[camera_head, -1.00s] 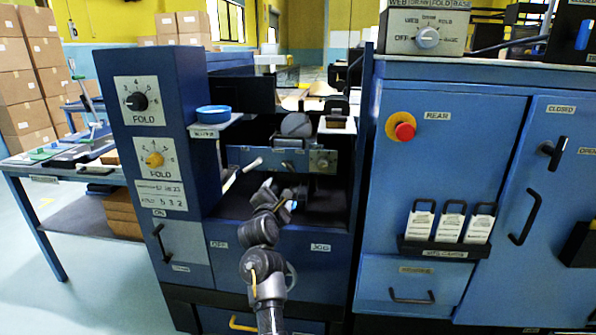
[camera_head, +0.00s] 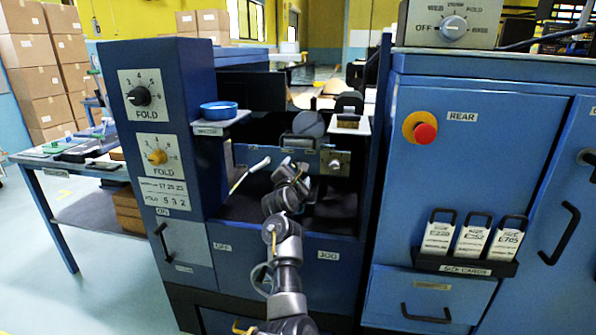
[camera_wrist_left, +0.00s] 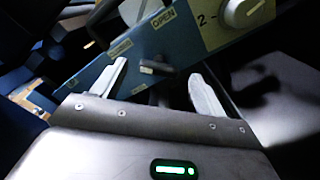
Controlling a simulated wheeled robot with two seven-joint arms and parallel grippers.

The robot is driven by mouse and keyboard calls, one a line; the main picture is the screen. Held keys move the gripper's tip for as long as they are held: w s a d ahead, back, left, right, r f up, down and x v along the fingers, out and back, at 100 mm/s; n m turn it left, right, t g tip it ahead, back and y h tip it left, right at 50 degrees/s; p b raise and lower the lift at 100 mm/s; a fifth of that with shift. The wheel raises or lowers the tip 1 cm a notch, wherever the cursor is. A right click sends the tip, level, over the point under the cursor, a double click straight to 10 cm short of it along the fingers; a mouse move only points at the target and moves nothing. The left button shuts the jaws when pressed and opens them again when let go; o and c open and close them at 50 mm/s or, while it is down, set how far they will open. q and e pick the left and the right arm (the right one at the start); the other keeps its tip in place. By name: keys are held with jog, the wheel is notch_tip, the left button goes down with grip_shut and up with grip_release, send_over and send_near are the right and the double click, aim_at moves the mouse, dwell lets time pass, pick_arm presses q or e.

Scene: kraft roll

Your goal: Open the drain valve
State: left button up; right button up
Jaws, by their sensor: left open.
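A blue panel (camera_head: 318,160) with a dial (camera_head: 336,163) spans the dark recess in the middle of the machine. In the left wrist view, the panel (camera_wrist_left: 185,52) carries an OPEN label and a small dark lever (camera_wrist_left: 155,67) with a pale end. I take this lever to be the drain valve handle, but no label naming the valve is readable. My left gripper (camera_head: 287,163) is in front of the panel. In the left wrist view my gripper (camera_wrist_left: 158,82) has its fingers spread, with the lever between them, apparently not gripped. Contact cannot be told. My right gripper is not in view.
A pale-handled rod (camera_head: 250,174) sticks out left of my gripper. A blue round dish (camera_head: 218,111) sits on a small shelf above. A blue knob cabinet (camera_head: 160,190) bounds the left. The right cabinet (camera_head: 470,180) has a red button (camera_head: 425,133) and a card rack (camera_head: 465,262).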

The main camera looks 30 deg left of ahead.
pick_arm(q)
jog(key=shift+x, duration=1.45)
jog(key=c, duration=1)
